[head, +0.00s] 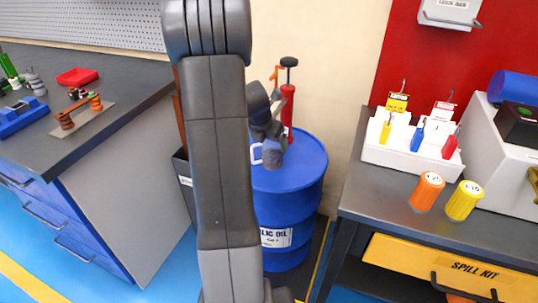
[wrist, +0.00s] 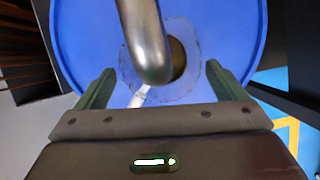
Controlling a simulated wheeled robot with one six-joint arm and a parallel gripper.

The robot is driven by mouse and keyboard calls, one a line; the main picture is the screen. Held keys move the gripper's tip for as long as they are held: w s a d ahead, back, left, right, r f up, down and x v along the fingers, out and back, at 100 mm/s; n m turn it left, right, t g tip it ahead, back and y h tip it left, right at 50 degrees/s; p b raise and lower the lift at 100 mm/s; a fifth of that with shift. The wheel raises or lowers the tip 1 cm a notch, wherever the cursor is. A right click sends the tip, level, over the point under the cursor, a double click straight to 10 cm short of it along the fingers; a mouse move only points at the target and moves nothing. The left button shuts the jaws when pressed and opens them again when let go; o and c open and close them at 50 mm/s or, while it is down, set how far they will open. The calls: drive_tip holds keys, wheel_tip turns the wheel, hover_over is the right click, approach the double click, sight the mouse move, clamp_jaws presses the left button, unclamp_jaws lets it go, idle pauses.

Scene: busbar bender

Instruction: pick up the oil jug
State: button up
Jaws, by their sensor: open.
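The oil jug (head: 272,157) stands on top of a blue oil drum (head: 305,160) in the head view, grey-blue with a pale handle at its left. My gripper (head: 268,132) is just above it and hides its upper part. In the wrist view my gripper (wrist: 160,70) is open, with its two green fingers apart over the drum top (wrist: 85,40). The jug (wrist: 190,85) shows from above between the fingers, with a dark round opening. A grey curved tube crosses in front of it; I cannot tell whether it belongs to the jug. Nothing is visibly gripped.
A red hand pump (head: 288,100) stands on the drum behind the jug. A grey workbench (head: 125,110) is at the left. At the right, a table holds a white padlock rack (head: 405,152), an orange roll (head: 427,190) and a yellow roll (head: 464,200).

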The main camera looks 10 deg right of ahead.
drive_tip(key=b+x, duration=0.1)
drive_tip(key=x, duration=0.3)
drive_tip(key=shift+f, duration=0.1)
drive_tip(key=shift+c, duration=0.4)
drive_tip(key=c, duration=1.2)
